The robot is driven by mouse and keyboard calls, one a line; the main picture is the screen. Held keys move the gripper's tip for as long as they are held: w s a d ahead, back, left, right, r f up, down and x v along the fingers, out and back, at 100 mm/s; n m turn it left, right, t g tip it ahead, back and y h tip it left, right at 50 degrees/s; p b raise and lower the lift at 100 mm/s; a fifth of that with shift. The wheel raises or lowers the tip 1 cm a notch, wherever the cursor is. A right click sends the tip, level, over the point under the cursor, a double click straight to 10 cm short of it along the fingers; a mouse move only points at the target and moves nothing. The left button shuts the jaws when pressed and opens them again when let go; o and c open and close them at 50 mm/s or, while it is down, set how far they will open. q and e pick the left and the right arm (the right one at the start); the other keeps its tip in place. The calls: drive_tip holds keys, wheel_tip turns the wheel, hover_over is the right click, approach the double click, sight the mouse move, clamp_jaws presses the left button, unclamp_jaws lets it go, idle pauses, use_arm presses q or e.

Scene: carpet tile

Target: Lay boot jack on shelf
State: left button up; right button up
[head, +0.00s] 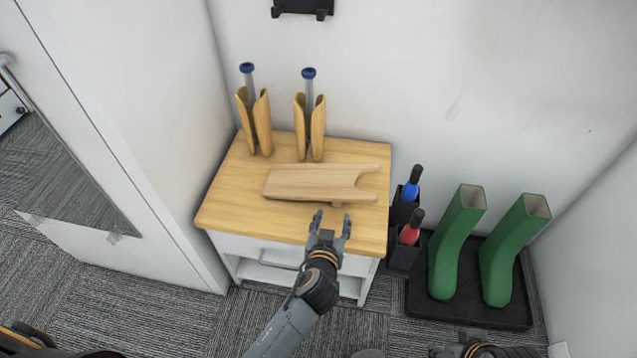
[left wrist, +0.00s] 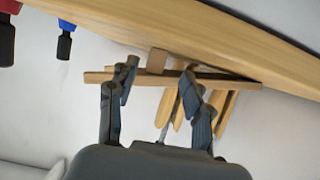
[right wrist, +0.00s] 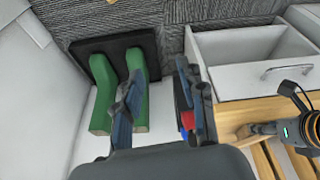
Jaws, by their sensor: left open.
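The boot jack (head: 315,182), a pale wooden board with a notched right end, lies on the wooden top of a small white cabinet. My left gripper (head: 331,222) is open at the top's front edge, just in front of the jack. In the left wrist view the jack (left wrist: 225,80) shows edge-on across the open fingers; contact cannot be told. An open white shelf (head: 265,274) lies below the cabinet's drawer, and also shows in the right wrist view (right wrist: 235,42). My right gripper (right wrist: 160,100) is open and empty, away from the jack, with only its arm's edge in the head view.
Two wooden boot trees (head: 254,122) (head: 310,125) with blue knobs stand on the back of the cabinet top (head: 225,208). Black holders with blue and red handled tools (head: 411,190) stand at its right. Green boots (head: 456,242) stand on a black tray (head: 425,310).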

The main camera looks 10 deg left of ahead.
sight(336, 205)
use_arm(q)
drive_tip(key=x, duration=0.3)
drive_tip(key=shift+w+d+b, duration=0.1)
drive_tip(key=shift+w+b, duration=0.25)
drive_tip(key=shift+b, duration=0.05)
drive_tip(key=shift+w+f, duration=0.2)
drive_tip(key=shift+w, duration=0.2)
drive_tip(key=shift+w+f, duration=0.1)
drive_tip(key=shift+w, duration=0.2)
clamp_jaws()
use_arm(e)
drive_tip(key=w, duration=0.1)
drive_tip(key=w+t, duration=0.1)
drive_tip(key=shift+w+a, duration=0.35)
drive_tip(key=shift+w, duration=0.05)
